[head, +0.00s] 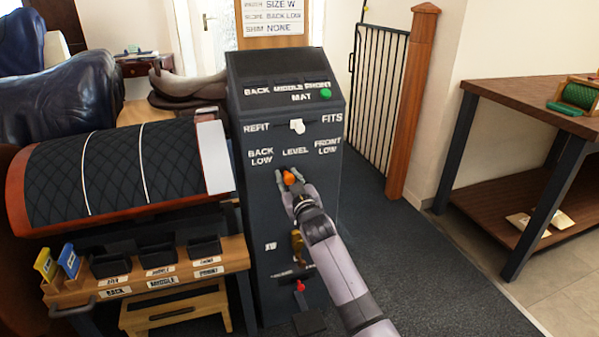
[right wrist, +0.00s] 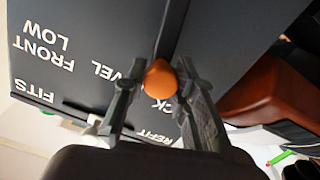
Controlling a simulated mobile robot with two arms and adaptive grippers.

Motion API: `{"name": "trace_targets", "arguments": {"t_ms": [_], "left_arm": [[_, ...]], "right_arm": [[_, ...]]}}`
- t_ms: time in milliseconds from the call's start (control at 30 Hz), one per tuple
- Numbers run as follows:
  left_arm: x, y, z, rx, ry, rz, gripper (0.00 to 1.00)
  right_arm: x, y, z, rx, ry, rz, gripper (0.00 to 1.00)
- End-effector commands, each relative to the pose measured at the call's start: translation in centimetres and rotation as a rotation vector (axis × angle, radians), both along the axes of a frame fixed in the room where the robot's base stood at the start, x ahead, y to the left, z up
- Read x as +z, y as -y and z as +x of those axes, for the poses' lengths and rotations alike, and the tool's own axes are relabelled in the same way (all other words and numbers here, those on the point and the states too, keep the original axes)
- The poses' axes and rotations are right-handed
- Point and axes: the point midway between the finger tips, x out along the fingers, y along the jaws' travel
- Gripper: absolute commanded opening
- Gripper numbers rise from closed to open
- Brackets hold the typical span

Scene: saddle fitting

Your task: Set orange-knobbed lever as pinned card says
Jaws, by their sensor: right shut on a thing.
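The orange knob (head: 289,178) of the lever is on the front of the dark console (head: 262,208), below the word LEVEL and slightly left of it. My right gripper (head: 288,177) is shut on the knob. The knob also shows in the right wrist view (right wrist: 160,80), between the two fingers. The lever's slot is mostly hidden by the gripper. The words BACK LOW are left of LEVEL and FRONT LOW is right of it. The pinned card (head: 273,17) above the console reads SIZE W, SLOPE BACK LOW, SHIM NONE. My left gripper is out of view.
A white switch (head: 297,126) sits between REFIT and FITS. A green button (head: 325,93) is above it. A yellow part (head: 297,243) and a red-knobbed part (head: 300,286) are lower down. A quilted saddle pad (head: 120,170) stands left. Open floor (head: 420,270) lies right.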

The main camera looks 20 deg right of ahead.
Motion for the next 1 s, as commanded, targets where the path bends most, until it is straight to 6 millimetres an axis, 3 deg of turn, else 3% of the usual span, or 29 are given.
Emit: {"name": "trace_targets", "arguments": {"t_ms": [33, 133, 533, 567, 833, 1000], "left_arm": [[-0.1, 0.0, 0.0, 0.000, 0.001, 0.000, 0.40], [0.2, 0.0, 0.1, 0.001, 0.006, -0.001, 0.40], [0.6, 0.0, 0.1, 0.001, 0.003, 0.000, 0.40], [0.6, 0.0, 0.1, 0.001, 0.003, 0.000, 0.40], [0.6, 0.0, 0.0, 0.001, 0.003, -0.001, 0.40], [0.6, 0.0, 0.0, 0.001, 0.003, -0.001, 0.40]], "right_arm": [[-0.4, -1.1, -0.1, 0.005, -0.003, -0.045, 0.00], [-0.9, -2.1, -0.1, 0.004, 0.001, -0.123, 0.00], [-1.1, -2.7, -0.1, 0.005, 0.003, -0.171, 0.00], [-1.1, -2.7, -0.1, 0.005, 0.003, -0.171, 0.27], [-1.0, -2.6, -0.1, 0.003, 0.003, -0.169, 0.45], [-1.0, -2.5, -0.1, 0.002, 0.004, -0.169, 0.46]]}}
